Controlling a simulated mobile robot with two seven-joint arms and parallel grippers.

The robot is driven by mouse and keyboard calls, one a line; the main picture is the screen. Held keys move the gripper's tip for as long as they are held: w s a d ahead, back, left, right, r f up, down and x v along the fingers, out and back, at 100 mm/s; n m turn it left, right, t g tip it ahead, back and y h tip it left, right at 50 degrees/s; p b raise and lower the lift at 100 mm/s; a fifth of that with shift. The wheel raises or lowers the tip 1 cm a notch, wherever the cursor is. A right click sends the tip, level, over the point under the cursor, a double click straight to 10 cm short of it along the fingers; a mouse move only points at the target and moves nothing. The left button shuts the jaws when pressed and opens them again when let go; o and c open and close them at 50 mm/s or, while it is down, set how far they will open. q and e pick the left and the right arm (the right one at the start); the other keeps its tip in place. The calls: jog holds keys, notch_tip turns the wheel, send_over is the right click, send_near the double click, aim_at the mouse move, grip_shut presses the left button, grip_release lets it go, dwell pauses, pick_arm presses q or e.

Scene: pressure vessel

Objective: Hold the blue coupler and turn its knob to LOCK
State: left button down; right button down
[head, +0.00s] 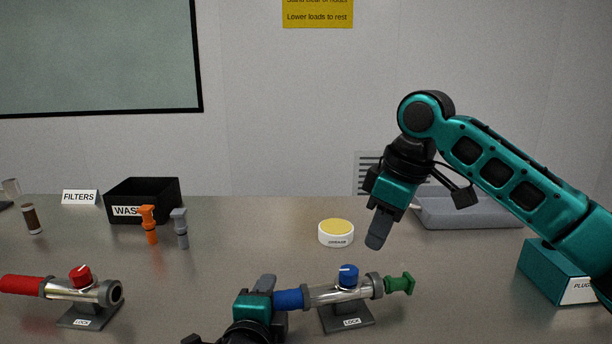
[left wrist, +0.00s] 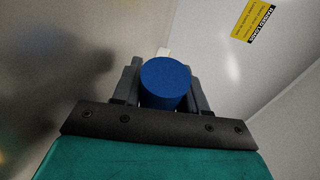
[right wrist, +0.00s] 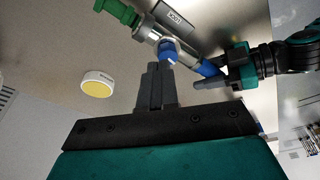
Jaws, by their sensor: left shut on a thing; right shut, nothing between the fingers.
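The blue coupler is a metal tube with a blue sleeve (head: 290,299) at its left end, lying on a dark stand with a LOCK label (head: 351,322). Its blue knob (head: 348,275) stands on top, with a small white mark. A green plug (head: 400,284) sits at the tube's right end. My left gripper (head: 268,284) is shut on the blue sleeve, whose round end shows between the fingers in the left wrist view (left wrist: 166,82). My right gripper (head: 376,240) is shut and empty above the coupler, apart from the knob, which also shows beyond its fingertips in the right wrist view (right wrist: 168,52).
A red coupler (head: 68,288) on its own stand is at the left. A yellow-topped round tub (head: 336,233) stands behind the blue coupler. A black waste bin (head: 150,195), orange and grey plugs (head: 150,225), a grey tray (head: 470,210) and a teal box (head: 550,270) stand around.

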aim_at(349, 275)
notch_tip(349, 275, down, 6)
jog(key=s+a, duration=0.1)
jog(key=shift+s+a+f, duration=0.15)
jog(key=shift+s+a, duration=0.15)
jog(key=shift+s, duration=0.1)
jog(key=shift+w+a, duration=0.1)
jog(key=shift+w, duration=0.05)
dwell(0.8)
jog(key=shift+w+d, duration=0.4)
jog(key=shift+w, duration=0.05)
jog(key=shift+w+d, duration=0.2)
jog(key=shift+w, duration=0.45)
dwell(0.4)
jog(key=shift+d, duration=0.1)
